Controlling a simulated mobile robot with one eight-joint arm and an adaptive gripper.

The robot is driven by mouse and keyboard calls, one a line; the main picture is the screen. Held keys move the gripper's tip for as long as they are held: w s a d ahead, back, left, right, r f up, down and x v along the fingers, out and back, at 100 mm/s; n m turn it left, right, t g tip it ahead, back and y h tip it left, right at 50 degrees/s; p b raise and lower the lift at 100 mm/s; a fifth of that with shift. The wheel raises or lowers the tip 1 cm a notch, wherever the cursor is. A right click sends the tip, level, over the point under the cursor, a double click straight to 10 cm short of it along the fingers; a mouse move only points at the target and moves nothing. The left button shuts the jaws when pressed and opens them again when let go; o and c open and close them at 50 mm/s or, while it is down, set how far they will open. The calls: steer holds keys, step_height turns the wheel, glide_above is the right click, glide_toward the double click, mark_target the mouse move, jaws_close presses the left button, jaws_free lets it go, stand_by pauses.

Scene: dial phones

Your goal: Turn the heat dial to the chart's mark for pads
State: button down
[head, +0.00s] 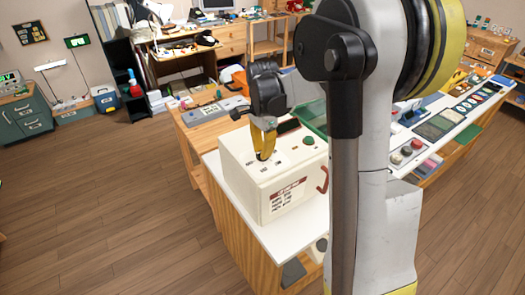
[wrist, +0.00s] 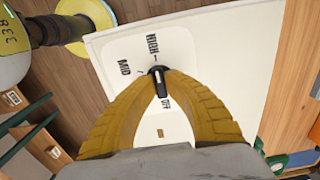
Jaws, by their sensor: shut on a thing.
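The heat dial (wrist: 160,78) is a small black knob with a white line, on top of a cream box (head: 250,195). In the wrist view its surroundings carry the words HIGH, MID and what looks like OFF; the white line runs toward the OFF side. My gripper (head: 264,150), with yellow ribbed fingers, points down at the box top. In the wrist view my gripper (wrist: 160,76) is shut on the dial, a fingertip on each side. The chart (head: 288,196) is a label with a red header on the box front; its lines are too small to read.
The box stands on a white-topped wooden bench (head: 230,217). A green button (head: 308,141) and a red handle (head: 323,180) are on the box. A green tray (head: 312,117) lies behind. My arm hides much of the right side. Wooden floor is clear at left.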

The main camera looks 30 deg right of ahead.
stand_by(0.3)
steer(key=c, duration=1.4)
jaws_free()
steer(key=shift+c, duration=0.2)
step_height(320, 180, up, 12)
